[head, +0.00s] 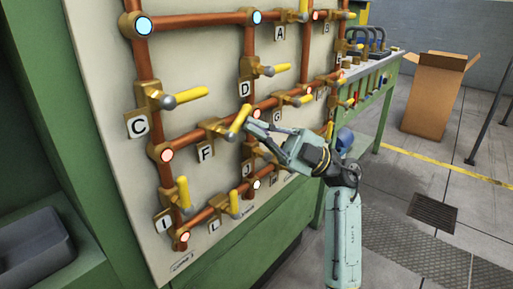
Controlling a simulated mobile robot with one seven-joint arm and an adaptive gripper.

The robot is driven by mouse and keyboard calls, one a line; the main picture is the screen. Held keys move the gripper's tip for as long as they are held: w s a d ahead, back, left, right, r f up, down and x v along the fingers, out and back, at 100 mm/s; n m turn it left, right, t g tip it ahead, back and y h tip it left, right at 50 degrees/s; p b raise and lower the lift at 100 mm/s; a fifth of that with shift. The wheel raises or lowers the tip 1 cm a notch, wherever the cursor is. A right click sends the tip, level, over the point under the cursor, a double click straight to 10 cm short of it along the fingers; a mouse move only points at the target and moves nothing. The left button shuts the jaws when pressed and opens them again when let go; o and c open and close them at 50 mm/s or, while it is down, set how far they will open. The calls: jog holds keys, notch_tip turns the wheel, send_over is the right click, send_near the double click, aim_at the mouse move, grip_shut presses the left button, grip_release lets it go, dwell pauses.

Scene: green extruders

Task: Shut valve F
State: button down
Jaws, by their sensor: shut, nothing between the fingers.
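Valve F (213,128) sits on a copper pipe in the middle of the panel, above its white label F (206,152). Its yellow handle (240,120) slants up to the right, steeper in the picture than the pipe it sits on. My gripper (253,127) is shut and empty, with its fingertips just right of the handle. The tips are very close to the handle; I cannot tell whether they touch it. My gripper and wrist hide part of the pipes behind them.
Valve C (155,97) is to the upper left, valve D (256,67) above, and valve L (234,204) below. Lit round indicators (167,155) mark pipe joints. A green bench (380,85) and a cardboard box (437,95) stand right.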

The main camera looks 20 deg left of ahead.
jog(key=n+h, duration=0.1)
jog(key=r+n+h+b, duration=0.1)
jog(key=n+h, duration=0.1)
jog(key=shift+s+a+r, duration=0.1)
jog(key=shift+s+r, duration=0.05)
jog(key=shift+s, duration=0.05)
jog(key=shift+s+a+r+n+h, duration=0.1)
jog(key=shift+s+r+n+h, duration=0.2)
jog(key=shift+n+h, duration=0.4)
jog(key=shift+s+a+r+n+h, duration=0.1)
jog(key=shift+r+n+h, duration=0.25)
jog(key=shift+n+h, duration=0.3)
jog(key=shift+w+d+f, duration=0.1)
jog(key=shift+w+d, duration=0.05)
